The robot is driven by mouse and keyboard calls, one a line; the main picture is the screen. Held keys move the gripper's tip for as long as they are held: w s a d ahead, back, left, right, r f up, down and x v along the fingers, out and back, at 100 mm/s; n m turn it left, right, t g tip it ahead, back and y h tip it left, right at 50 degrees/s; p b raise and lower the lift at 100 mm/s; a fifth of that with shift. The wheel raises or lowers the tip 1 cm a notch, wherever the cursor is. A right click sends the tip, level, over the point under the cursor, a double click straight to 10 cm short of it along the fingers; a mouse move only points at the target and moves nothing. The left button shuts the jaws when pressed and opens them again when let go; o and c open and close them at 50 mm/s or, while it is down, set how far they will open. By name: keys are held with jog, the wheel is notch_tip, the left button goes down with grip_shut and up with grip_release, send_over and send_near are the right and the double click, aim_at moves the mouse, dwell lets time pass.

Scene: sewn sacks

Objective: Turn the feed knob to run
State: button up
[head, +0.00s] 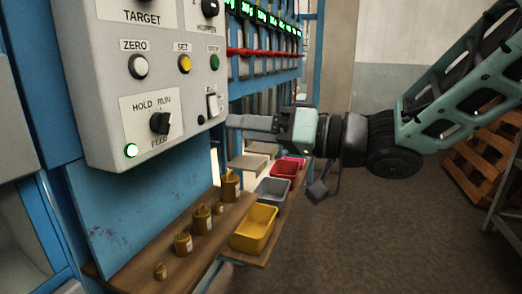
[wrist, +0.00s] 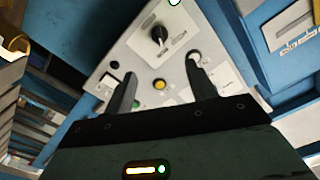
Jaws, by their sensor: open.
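The feed knob (head: 160,123) is black and sits low on the grey control panel (head: 105,60), under the words HOLD and RUN and above FEED. In the wrist view the feed knob (wrist: 158,35) shows beyond my fingertips, with the panel turned around. I cannot tell surely which word it points at. My gripper (head: 230,124) is to the right of the knob, by the panel's lower right edge, with its fingers pointing left. In the wrist view my gripper (wrist: 165,75) is open and empty, its two fingers apart, and the knob is not between them.
A white rocker switch (head: 212,103) and a small black button (head: 201,119) lie between knob and fingers.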

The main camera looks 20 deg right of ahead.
jog(key=shift+s+d+b, duration=0.45)
jog(key=shift+d, duration=0.1)
notch_tip(320, 180, down, 10)
jog(key=s+g+h+p, duration=0.25)
jog(key=h+p, duration=0.25)
jog(key=h, duration=0.5)
jog(key=s+f+n+g+h+p, duration=0.3)
jog(key=s+g, duration=0.5)
jog(key=s, duration=0.8)
jog(key=shift+f+h, duration=0.3)
jog(key=shift+f, duration=0.6)
jog(key=shift+g, duration=0.25)
